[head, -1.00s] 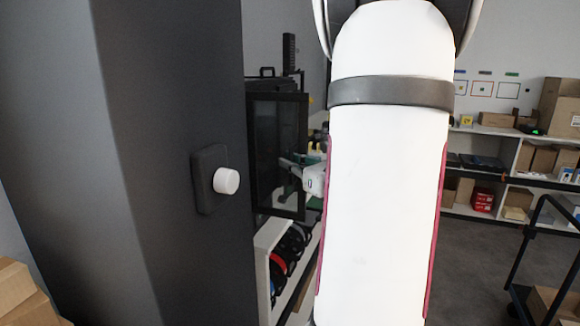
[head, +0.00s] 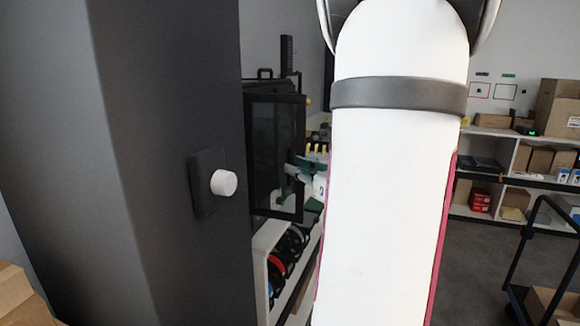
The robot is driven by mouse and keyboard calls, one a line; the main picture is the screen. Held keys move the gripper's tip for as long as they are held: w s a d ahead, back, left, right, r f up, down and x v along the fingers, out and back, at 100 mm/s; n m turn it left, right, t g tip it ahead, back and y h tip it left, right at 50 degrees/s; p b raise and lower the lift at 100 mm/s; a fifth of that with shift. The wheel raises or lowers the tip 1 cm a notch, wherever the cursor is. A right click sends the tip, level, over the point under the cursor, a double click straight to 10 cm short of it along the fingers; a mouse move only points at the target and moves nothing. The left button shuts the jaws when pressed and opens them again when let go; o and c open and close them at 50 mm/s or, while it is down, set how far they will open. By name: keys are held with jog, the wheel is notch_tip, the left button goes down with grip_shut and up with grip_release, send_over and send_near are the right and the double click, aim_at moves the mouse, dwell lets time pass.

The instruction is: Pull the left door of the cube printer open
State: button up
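The cube printer (head: 249,88) is a dark box on a shelf unit, partly hidden behind a dark column. Its door (head: 275,155) is a dark-framed, see-through panel that looks turned outward at an angle; how far is hard to tell. My gripper (head: 290,180) is small and distant, at the lower right part of the door and overlapping its right edge. Its fingers look grey and dark. I cannot tell whether they touch the door or grip anything. My white arm link hides the area to the right of the gripper, and I see no other door.
A dark column with a white knob (head: 224,183) fills the left. Spools (head: 277,262) sit on the white shelf under the printer. A cart (head: 517,260) stands at the right, with cartons on shelves (head: 508,222) behind. Grey floor is open between.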

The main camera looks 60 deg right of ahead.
jog(key=v, duration=0.8)
jog(key=shift+s, duration=0.15)
